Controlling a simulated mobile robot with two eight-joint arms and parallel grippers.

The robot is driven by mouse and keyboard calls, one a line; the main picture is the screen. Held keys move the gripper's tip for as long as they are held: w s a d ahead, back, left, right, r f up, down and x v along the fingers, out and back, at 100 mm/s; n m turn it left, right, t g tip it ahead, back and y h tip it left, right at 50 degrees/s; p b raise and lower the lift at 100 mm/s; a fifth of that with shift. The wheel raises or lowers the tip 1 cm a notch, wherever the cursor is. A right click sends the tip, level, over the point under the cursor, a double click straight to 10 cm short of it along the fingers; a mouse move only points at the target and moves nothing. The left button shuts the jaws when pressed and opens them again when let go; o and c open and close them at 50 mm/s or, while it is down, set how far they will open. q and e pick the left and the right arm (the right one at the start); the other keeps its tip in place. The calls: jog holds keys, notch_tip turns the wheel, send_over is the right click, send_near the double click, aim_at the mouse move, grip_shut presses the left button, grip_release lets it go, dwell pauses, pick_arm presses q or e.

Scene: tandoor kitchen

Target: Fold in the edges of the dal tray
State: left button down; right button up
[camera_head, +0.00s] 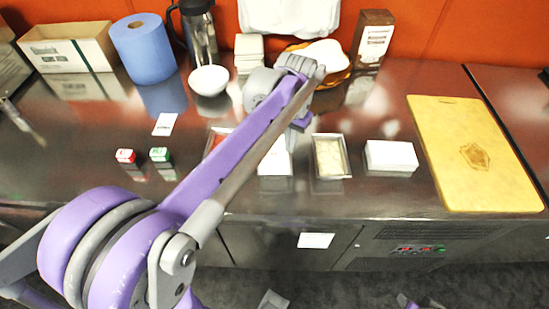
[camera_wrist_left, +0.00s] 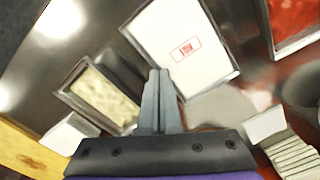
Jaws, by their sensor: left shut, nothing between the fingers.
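Three shallow metal trays stand in a row on the counter. One holds pale yellow food (camera_head: 330,157) and is uncovered; it also shows in the left wrist view (camera_wrist_left: 105,98). Beside it is a tray covered by a white lid with a red stamp (camera_wrist_left: 185,45); in the head view my arm partly hides this lidded tray (camera_head: 275,166). The third holds red food (camera_wrist_left: 295,12) and is mostly hidden in the head view. No label reading dal is legible. My left gripper (camera_wrist_left: 158,78) is shut and empty, over the near side of the lidded tray; contact cannot be told.
A white block (camera_head: 390,156) and a wooden board (camera_head: 470,150) lie to the right. Red (camera_head: 126,157) and green (camera_head: 160,156) small boxes stand left. A blue roll (camera_head: 143,48), a white bowl (camera_head: 209,80) and a brown carton (camera_head: 372,38) stand at the back.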

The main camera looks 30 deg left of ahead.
pick_arm(q)
jog(key=shift+f, duration=0.25)
jog(key=shift+r, duration=0.1)
jog(key=shift+r+p, duration=1.75)
jog(key=shift+r, duration=0.7)
jog(key=s+a+r+n, duration=0.3)
jog(key=s+a+n, duration=0.2)
jog(key=a+n, duration=0.15)
jog(key=b, duration=0.3)
send_over(259, 154)
notch_tip(259, 154, down, 6)
jog(key=shift+r, duration=0.1)
jog(key=shift+f+b, duration=0.35)
jog(key=shift+f+m+b, duration=0.25)
jog(key=shift+f+b, duration=0.2)
jog(key=shift+f, duration=0.35)
